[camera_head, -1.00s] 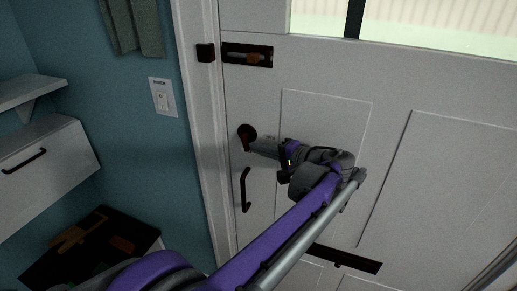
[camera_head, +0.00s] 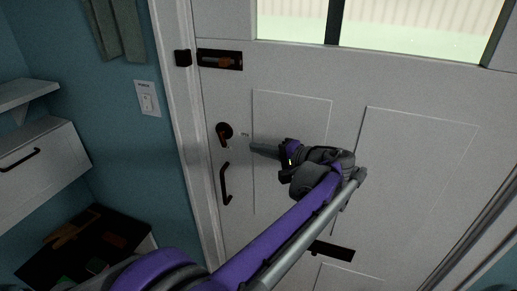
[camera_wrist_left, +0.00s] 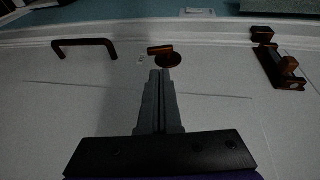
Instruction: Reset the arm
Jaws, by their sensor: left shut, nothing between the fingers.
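My left arm reaches in from the lower left of the head view, with purple and grey links. Its gripper (camera_head: 258,148) is shut and empty, in front of the white door (camera_head: 300,120), to the right of the round dark knob (camera_head: 224,131). In the left wrist view the shut grey fingers (camera_wrist_left: 159,85) point toward the knob (camera_wrist_left: 168,58), which shows just beyond their tips. I see a gap between fingertips and knob in the head view. My right gripper is not in view.
A dark pull handle (camera_head: 225,184) is below the knob and a dark bolt latch (camera_head: 220,60) above it. A mail slot (camera_head: 332,251) is lower on the door. A light switch (camera_head: 147,98), white cabinet (camera_head: 40,170) and dark-topped unit (camera_head: 85,245) are at left.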

